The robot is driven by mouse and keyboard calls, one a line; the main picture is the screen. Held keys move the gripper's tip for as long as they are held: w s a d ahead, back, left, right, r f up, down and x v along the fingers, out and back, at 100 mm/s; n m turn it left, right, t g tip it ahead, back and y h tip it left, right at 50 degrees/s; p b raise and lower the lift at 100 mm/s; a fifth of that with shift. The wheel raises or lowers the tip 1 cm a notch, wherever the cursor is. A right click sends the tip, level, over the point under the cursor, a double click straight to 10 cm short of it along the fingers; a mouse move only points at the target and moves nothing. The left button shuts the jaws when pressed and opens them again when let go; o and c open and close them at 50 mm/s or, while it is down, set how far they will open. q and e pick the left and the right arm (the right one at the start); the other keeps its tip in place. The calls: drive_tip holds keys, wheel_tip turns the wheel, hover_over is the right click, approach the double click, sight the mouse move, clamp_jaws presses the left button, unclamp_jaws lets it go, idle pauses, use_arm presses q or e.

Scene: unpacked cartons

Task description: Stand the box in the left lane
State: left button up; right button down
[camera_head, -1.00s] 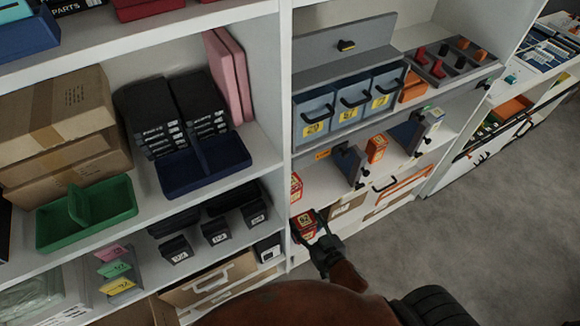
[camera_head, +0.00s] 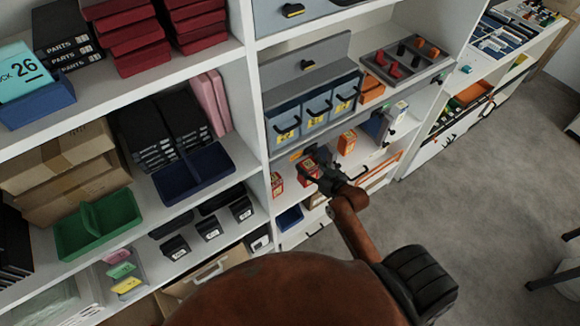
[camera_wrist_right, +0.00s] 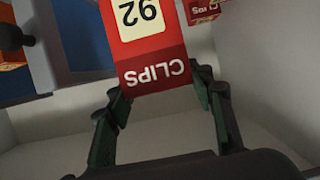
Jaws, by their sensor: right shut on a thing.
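My right gripper (camera_head: 318,174) is shut on a red box (camera_head: 308,168) with a pale label. In the right wrist view the held box (camera_wrist_right: 155,72) reads "CLIPS" and "92", inverted in the picture, between the two fingers (camera_wrist_right: 160,92). It is at the left lane of the lower shelf, right of another red box (camera_head: 277,184) standing by the left wall. That second box also shows in the wrist view (camera_wrist_right: 203,10). Whether the held box touches the shelf I cannot tell. A divider behind the gripper is mostly hidden. My left gripper is out of view.
An orange box (camera_head: 346,141) stands in the lane to the right, with a blue-grey divider (camera_head: 376,125) beyond it. Blue-grey bins (camera_head: 317,106) sit on the shelf above. A blue bin (camera_head: 290,218) is below.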

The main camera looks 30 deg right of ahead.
drive_tip(key=w+a+f, duration=0.1)
drive_tip(key=w+f, duration=0.7)
drive_tip(key=f, duration=0.2)
drive_tip(key=shift+w+a+f+b, duration=0.2)
drive_tip(key=shift+a+f+b, duration=0.05)
drive_tip(key=shift+a+b, duration=0.1)
drive_tip(key=c, duration=0.9)
unclamp_jaws()
drive_tip(key=shift+f, duration=0.1)
drive_tip(key=shift+c, duration=0.2)
drive_tip(key=v, duration=1.2)
